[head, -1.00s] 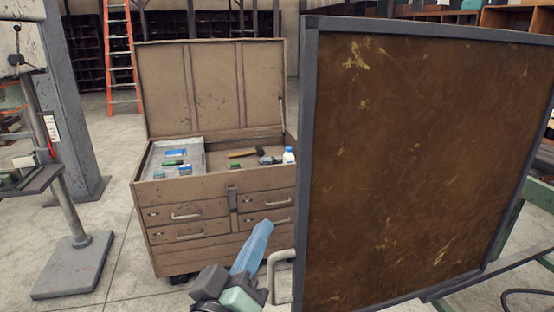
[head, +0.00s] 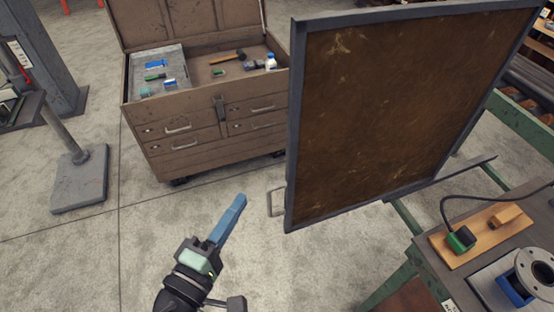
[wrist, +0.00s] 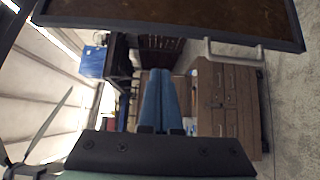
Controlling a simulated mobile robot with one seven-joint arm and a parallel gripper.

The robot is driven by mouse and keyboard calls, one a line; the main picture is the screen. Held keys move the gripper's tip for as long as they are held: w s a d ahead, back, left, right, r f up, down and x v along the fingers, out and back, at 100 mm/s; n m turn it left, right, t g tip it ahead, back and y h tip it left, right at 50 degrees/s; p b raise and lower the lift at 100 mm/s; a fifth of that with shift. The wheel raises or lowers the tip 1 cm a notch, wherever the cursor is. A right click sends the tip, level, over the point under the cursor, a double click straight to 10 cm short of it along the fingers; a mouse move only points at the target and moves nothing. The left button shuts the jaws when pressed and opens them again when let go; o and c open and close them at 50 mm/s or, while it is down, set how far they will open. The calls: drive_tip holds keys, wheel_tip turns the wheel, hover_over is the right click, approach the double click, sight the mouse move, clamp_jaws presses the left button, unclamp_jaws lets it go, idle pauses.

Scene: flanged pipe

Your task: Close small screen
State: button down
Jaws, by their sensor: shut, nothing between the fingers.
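The small screen (head: 390,110) is a brown panel in a grey frame, standing upright on the right in the head view. A pale handle (head: 272,201) sticks out from its lower left edge. The screen's frame edge and brown face also show along the top of the wrist view (wrist: 180,12), with the handle (wrist: 232,54) below it. My gripper (head: 240,200) has blue fingers, shut and empty. It is left of the handle in the head view and apart from it. In the wrist view the fingers (wrist: 161,78) are together, left of the handle.
An open brown tool chest (head: 200,130) stands behind, with tools in its top. A workbench (head: 480,260) at the lower right carries a wooden block (head: 480,235) and a flanged pipe (head: 535,272). A grey machine base (head: 80,180) is at the left. Floor around my gripper is clear.

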drive_tip(key=p, duration=0.3)
approach(287, 155)
drive_tip(key=w+a, duration=0.1)
drive_tip(key=w, duration=0.3)
drive_tip(key=d, duration=0.1)
drive_tip(key=w+d+p, duration=0.1)
drive_tip(key=d, duration=0.1)
drive_tip(key=shift+w+d, duration=0.15)
drive_tip(key=shift+d, duration=0.15)
